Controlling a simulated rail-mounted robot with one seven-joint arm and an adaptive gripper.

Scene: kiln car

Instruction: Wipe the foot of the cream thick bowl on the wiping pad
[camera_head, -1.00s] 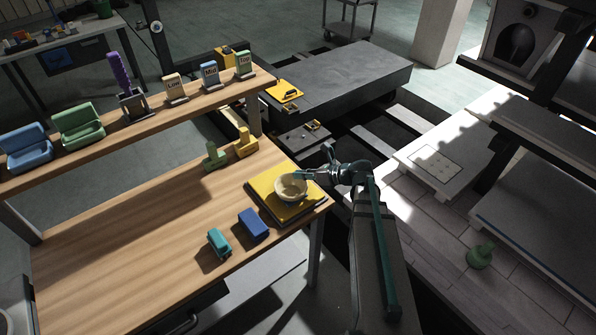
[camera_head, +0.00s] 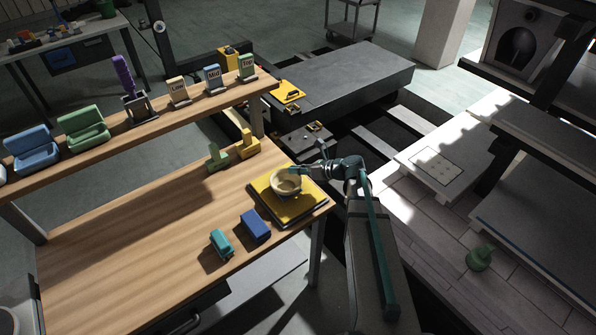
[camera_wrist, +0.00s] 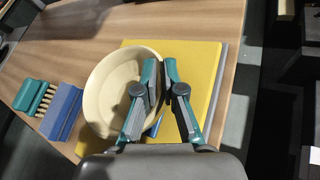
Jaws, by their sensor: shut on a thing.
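The cream thick bowl (camera_head: 286,187) is over the yellow wiping pad (camera_head: 305,206) at the right end of the wooden table. In the wrist view the bowl (camera_wrist: 112,88) shows its open inside, and the pad (camera_wrist: 203,64) lies beneath and to its right. My gripper (camera_head: 296,172) reaches in from the right and is shut on the bowl's right wall. In the wrist view my gripper (camera_wrist: 161,75) has one finger inside the bowl and one outside. The bowl's foot is hidden, so I cannot tell whether it touches the pad.
A blue block-like brush (camera_head: 255,226) and a teal brush (camera_head: 221,243) lie left of the pad. Green (camera_head: 217,157) and yellow (camera_head: 247,145) pieces stand behind it. A raised shelf (camera_head: 150,115) holds labelled holders and open boxes. The table's left middle is clear.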

